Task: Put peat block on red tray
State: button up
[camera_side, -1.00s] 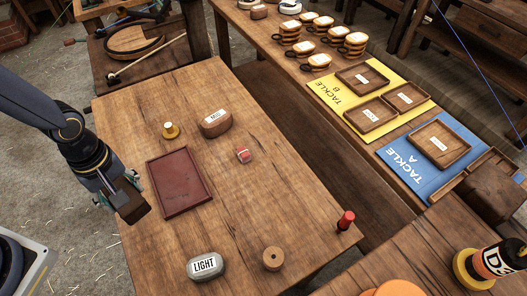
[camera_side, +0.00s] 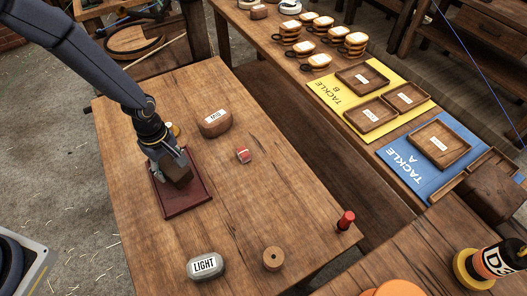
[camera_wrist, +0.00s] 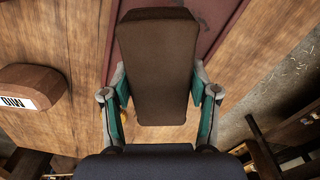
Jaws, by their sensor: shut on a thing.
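A dark brown peat block (camera_side: 178,168) is held between the fingers of my gripper (camera_side: 163,166), which is shut on it. In the side view the block is over the upper part of the red tray (camera_side: 187,204), seemingly above it; the exact height is hard to tell. The wrist view shows the peat block (camera_wrist: 158,65) upright between the two teal-and-grey fingers of my gripper (camera_wrist: 160,95), with part of the red tray (camera_wrist: 215,22) behind it. My gripper and the block hide the tray's upper part in the side view.
A brown block labelled MID (camera_side: 214,122) and a small red item (camera_side: 243,155) lie right of the tray. A brass piece (camera_side: 173,129) is partly hidden behind my arm. A grey LIGHT weight (camera_side: 206,265) and a wooden disc (camera_side: 273,258) are near the front.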

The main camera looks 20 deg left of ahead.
aim_at(173, 173)
jog(key=shift+f, duration=1.55)
jog(key=shift+f, duration=0.15)
jog(key=o, duration=1.3)
notch_tip(173, 173, up, 12)
jog(key=shift+r, duration=0.25)
jog(key=s+a+r+m+t+h, duration=0.15)
jog(key=s+a+r+m, duration=0.25)
jog(key=r, duration=0.6)
jog(key=s+a+r+m+t+y, duration=0.15)
jog(key=s+a+r+m, duration=0.3)
jog(key=r, duration=0.55)
jog(key=s+a+r+m+t, duration=0.1)
jog(key=s, duration=0.1)
jog(key=s+a+r+m, duration=0.1)
jog(key=s+m, duration=0.1)
jog(key=s+a+r+m+t, duration=0.1)
jog(key=s+m, duration=0.1)
jog(key=s, duration=0.1)
jog(key=shift+r+t, duration=0.3)
jog(key=shift+r, duration=0.05)
